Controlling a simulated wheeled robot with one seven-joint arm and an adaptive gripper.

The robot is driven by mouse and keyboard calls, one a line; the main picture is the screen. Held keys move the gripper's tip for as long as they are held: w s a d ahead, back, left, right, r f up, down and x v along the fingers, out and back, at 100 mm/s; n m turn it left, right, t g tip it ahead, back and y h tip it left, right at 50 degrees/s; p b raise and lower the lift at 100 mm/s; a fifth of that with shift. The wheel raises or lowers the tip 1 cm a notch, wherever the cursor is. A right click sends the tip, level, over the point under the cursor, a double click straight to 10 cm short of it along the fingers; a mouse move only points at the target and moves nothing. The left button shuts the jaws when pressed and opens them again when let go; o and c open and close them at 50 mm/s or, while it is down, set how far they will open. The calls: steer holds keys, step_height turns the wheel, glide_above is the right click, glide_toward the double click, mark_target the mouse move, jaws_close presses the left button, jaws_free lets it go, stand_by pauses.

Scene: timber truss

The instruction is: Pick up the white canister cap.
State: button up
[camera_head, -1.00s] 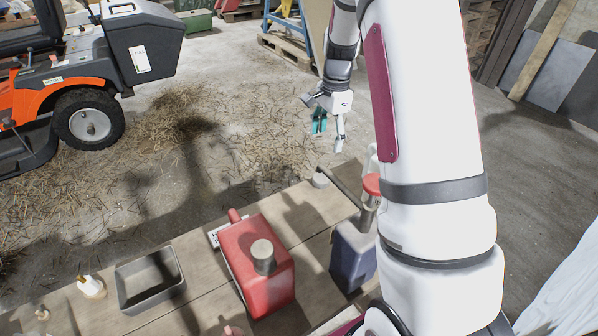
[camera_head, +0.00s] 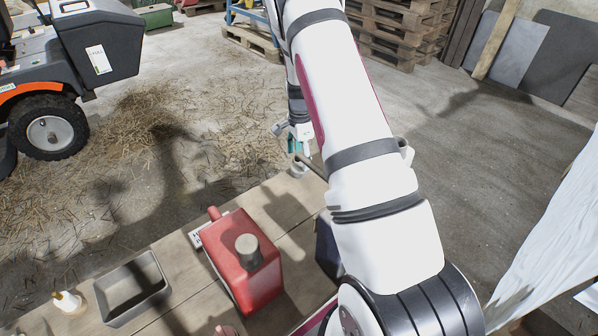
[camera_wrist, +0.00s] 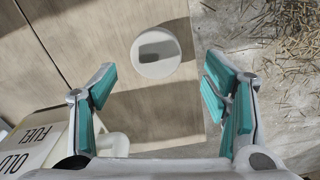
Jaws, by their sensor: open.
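The white canister cap (camera_wrist: 156,51) is a round disc on the wooden tabletop, with a dark shadow patch on its face. In the head view, the cap (camera_head: 298,170) lies near the table's far edge, just below my gripper (camera_head: 300,146). In the wrist view, my gripper (camera_wrist: 158,84) is open and empty. Its teal-padded fingers stand left and right of the cap's column, and the cap shows slightly beyond the fingertips, apart from them. A white container (camera_wrist: 75,138) with a handle and "OLD FUEL" lettering is partly hidden by the left finger.
A red canister (camera_head: 228,255) with a grey cap stands left of my arm. A dark blue canister (camera_head: 327,247) is mostly hidden behind my arm. A grey tray (camera_head: 132,290) and a small white bottle (camera_head: 70,302) are further left. Straw-strewn floor lies beyond the table edge.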

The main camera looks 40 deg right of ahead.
mark_target(301, 167)
steer(key=f+b, duration=0.1)
steer(key=f, duration=0.4)
steer(key=shift+s+f, duration=0.1)
steer(key=shift+s, duration=0.1)
steer(key=c, duration=1.1)
steer(key=shift+o, duration=0.2)
steer(key=shift+r, duration=0.55)
steer(key=r, duration=0.1)
steer(key=r+p, duration=0.1)
steer(key=shift+s+a+r, duration=0.1)
steer(key=shift+s+r, duration=0.3)
steer(key=s+a, duration=0.1)
steer(key=s, duration=0.4)
steer(key=s+a+p, duration=0.1)
steer(key=s, duration=0.4)
steer(key=s+a+r, duration=0.1)
steer(key=s, duration=0.3)
steer(key=shift+s+a+r+p, duration=0.1)
steer(key=shift+s+a+p, duration=0.2)
steer(key=shift+s+p, duration=0.1)
